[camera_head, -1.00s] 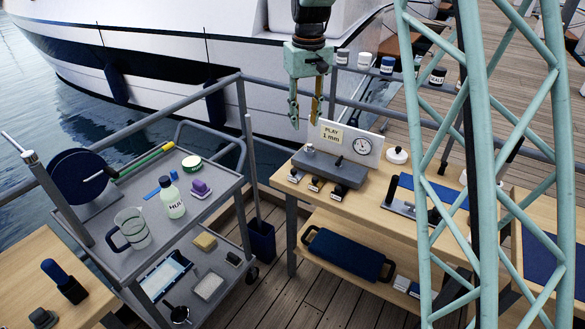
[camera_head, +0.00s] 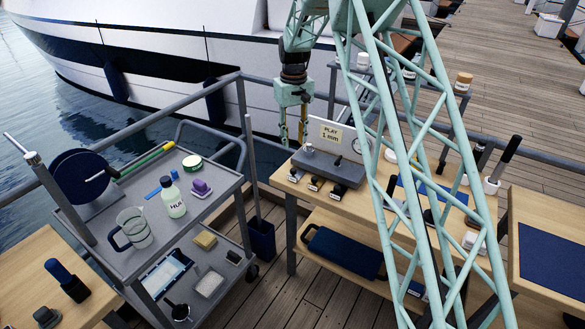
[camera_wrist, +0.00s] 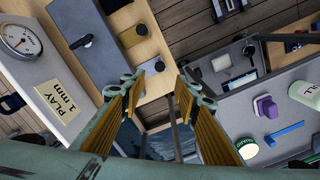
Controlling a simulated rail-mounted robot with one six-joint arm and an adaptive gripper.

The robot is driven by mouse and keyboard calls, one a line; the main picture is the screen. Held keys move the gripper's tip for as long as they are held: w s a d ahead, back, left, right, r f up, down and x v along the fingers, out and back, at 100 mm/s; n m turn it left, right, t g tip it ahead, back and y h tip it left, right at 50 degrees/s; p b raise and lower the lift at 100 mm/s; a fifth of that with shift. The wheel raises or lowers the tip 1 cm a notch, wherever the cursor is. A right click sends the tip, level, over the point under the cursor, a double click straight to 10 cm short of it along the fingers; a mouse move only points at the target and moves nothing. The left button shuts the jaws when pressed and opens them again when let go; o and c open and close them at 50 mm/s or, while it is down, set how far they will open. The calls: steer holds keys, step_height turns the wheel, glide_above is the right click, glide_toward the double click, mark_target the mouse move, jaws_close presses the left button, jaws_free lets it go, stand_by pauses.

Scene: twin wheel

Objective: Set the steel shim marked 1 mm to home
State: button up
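My gripper (camera_head: 293,130) hangs over the back left corner of the wooden bench, beside the grey steel fixture (camera_head: 328,168). Its two yellow-padded fingers are apart, with nothing between them; they also show apart in the wrist view (camera_wrist: 153,85). A sign reading "PLAY 1 mm" (camera_head: 331,132) stands behind the fixture; it also shows in the wrist view (camera_wrist: 58,103) next to a dial gauge (camera_wrist: 20,39).
My lattice column crosses the right of the bench and hides part of it. A grey cart (camera_head: 104,231) with a jug (camera_head: 134,228) and a bottle (camera_head: 173,199) stands left. A blue bin (camera_head: 261,238) stands between cart and bench. A railing (camera_head: 290,90) runs behind.

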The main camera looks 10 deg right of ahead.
mark_target(293, 170)
steer(key=shift+f, duration=0.3)
steer(key=shift+f, duration=6.75)
steer(key=shift+c, duration=0.7)
